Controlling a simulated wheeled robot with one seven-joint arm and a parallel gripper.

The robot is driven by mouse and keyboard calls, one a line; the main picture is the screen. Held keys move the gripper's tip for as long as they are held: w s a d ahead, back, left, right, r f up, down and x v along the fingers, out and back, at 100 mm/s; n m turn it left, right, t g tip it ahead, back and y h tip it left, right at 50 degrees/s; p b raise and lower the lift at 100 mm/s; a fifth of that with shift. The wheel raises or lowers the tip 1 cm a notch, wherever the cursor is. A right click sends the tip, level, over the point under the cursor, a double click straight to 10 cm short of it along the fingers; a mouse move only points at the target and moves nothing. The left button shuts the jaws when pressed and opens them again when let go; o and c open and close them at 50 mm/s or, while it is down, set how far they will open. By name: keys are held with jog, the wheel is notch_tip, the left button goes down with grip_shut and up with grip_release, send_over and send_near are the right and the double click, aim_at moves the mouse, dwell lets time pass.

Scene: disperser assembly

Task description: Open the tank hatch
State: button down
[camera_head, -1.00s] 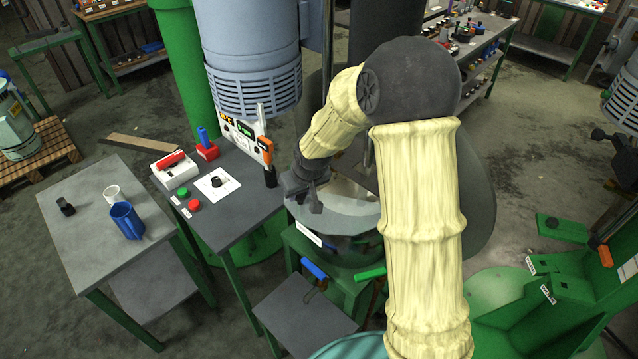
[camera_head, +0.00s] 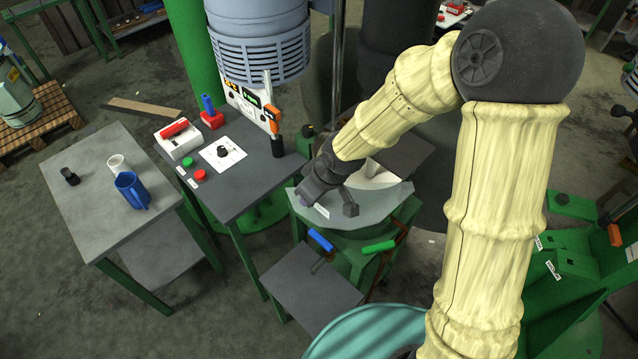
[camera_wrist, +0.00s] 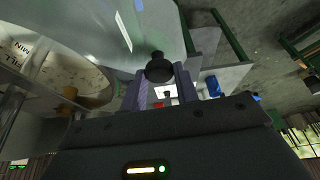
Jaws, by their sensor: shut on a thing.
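The tank (camera_head: 345,237) stands in the middle of the head view, with a pale grey top. An opening with a pale interior shows behind my gripper (camera_head: 326,203), which is at the tank's front left edge. In the wrist view, my gripper (camera_wrist: 159,88) is shut on the black hatch knob (camera_wrist: 158,68). The smooth grey hatch (camera_wrist: 110,25) extends above the knob. The tank's pale interior (camera_wrist: 55,75) shows at left, with fill lettering on its wall. My arm hides part of the tank top, and the hatch's exact angle is unclear.
A dark table (camera_head: 240,175) with buttons and a control box stands left of the tank. A grey table (camera_head: 95,195) with mugs is further left. Blue (camera_head: 320,240) and green (camera_head: 379,246) handles stick out below the tank's front. A green column rises behind.

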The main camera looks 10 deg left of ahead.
dwell(0.4)
jog(key=c, duration=1.1)
grip_release()
jog(key=p+v, duration=0.7)
jog(key=v, duration=1)
jog(key=shift+d+r, duration=0.2)
jog(key=shift+r, duration=0.05)
